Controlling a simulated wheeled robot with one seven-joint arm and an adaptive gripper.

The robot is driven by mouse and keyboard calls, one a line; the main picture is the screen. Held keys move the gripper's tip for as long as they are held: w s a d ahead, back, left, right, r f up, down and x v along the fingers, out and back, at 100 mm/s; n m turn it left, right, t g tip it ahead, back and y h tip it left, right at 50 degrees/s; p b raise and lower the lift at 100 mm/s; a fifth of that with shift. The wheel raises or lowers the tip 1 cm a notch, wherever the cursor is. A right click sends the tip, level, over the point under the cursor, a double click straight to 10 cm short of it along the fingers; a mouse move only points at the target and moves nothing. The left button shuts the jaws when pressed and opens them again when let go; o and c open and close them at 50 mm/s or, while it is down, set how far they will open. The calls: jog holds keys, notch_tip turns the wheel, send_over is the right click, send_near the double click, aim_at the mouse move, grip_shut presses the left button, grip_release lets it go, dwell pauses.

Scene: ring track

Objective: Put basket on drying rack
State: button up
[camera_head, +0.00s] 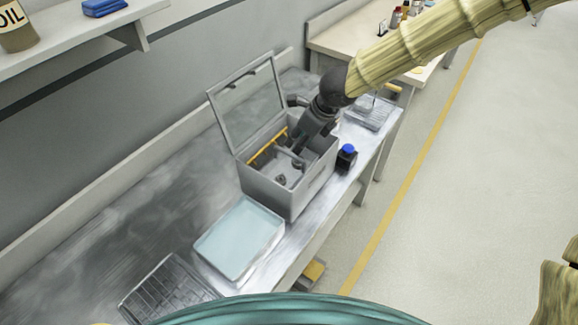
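A grey box (290,203) with its framed lid (243,105) raised stands on the metal bench. My gripper (298,146) reaches down into it from the upper right. An orange bar (266,148) runs along the inside near the lid side, and small dark parts (281,180) lie at the bottom. A basket cannot be made out clearly inside; my gripper hides part of the interior. Whether the fingers are open or shut does not show. A wire rack (168,292) lies on the bench at the lower left, and could be the drying rack.
A pale blue tray (240,238) lies between the wire rack and the box. A dark bottle with a blue cap (346,157) stands right of the box. Another wire tray (371,112) sits behind my gripper. A shelf (75,42) juts out at upper left. The bench's left part is clear.

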aim_at(290, 153)
jog(key=x, duration=0.3)
jog(key=shift+w+f, duration=0.2)
jog(key=shift+f, duration=0.05)
jog(key=shift+s+a+f, duration=0.1)
jog(key=shift+s, duration=0.05)
jog(key=shift+a+f, duration=0.15)
jog(key=shift+f, duration=0.1)
jog(key=shift+b+x, duration=0.35)
jog(key=shift+x, duration=1.8)
jog(key=shift+a+f, duration=0.1)
jog(key=shift+f, duration=0.1)
grip_shut()
